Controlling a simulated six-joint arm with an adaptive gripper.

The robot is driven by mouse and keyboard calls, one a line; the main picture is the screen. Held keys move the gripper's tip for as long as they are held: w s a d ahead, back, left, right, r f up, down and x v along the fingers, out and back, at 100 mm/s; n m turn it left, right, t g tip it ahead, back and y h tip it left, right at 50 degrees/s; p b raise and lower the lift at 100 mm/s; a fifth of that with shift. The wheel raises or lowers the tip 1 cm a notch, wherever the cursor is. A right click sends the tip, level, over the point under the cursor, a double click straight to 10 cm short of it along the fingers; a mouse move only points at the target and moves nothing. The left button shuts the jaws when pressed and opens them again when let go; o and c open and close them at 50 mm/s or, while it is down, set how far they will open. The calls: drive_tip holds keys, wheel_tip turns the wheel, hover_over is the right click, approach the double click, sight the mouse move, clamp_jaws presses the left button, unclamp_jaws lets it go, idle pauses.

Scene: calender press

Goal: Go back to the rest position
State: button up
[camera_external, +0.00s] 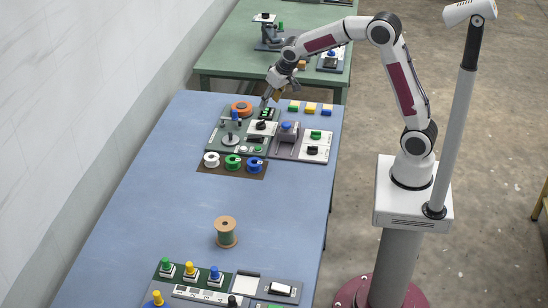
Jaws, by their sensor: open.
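My gripper (268,96) hangs at the end of my arm, over the far part of the blue table (165,205). It points down and left above the far control panel (222,136), close to a small dark display with green marks (266,114). The fingers look open and nothing is seen between them. Whether the fingertips touch the panel cannot be told at this size.
The panel also holds an orange disc (241,108) and a lever box (287,137). White, green and blue spools (232,163) lie in front. A large spool (226,232) stands mid-table, with clear surface around it. A second panel (216,284) is nearer. A green table (225,55) stands behind.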

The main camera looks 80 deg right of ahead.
drive_tip(key=shift+n+g, duration=0.5)
drive_tip(key=s+f, duration=0.1)
drive_tip(key=s+a+f, duration=0.1)
drive_tip(key=s, duration=0.1)
drive_tip(key=shift+s+f, duration=0.1)
drive_tip(key=shift+s, duration=0.05)
drive_tip(key=s, duration=0.1)
drive_tip(key=s+a, duration=0.1)
drive_tip(key=s, duration=0.1)
drive_tip(key=shift+s+a+n+y, duration=0.25)
drive_tip(key=shift+a+n+y, duration=0.05)
drive_tip(key=s+a+r+n+t, duration=0.1)
drive_tip(key=s+a+r, duration=0.2)
drive_tip(key=s, duration=0.5)
drive_tip(key=s+a+r+n+t+y, duration=0.1)
drive_tip(key=s+a+r, duration=0.3)
drive_tip(key=s, duration=0.5)
drive_tip(key=s+a+r+n, duration=0.2)
drive_tip(key=s+a+r, duration=0.1)
drive_tip(key=s+a, duration=0.4)
drive_tip(key=shift+s+a+r+t+y, duration=0.3)
drive_tip(key=shift+s+r+t, duration=0.1)
drive_tip(key=shift+s, duration=0.4)
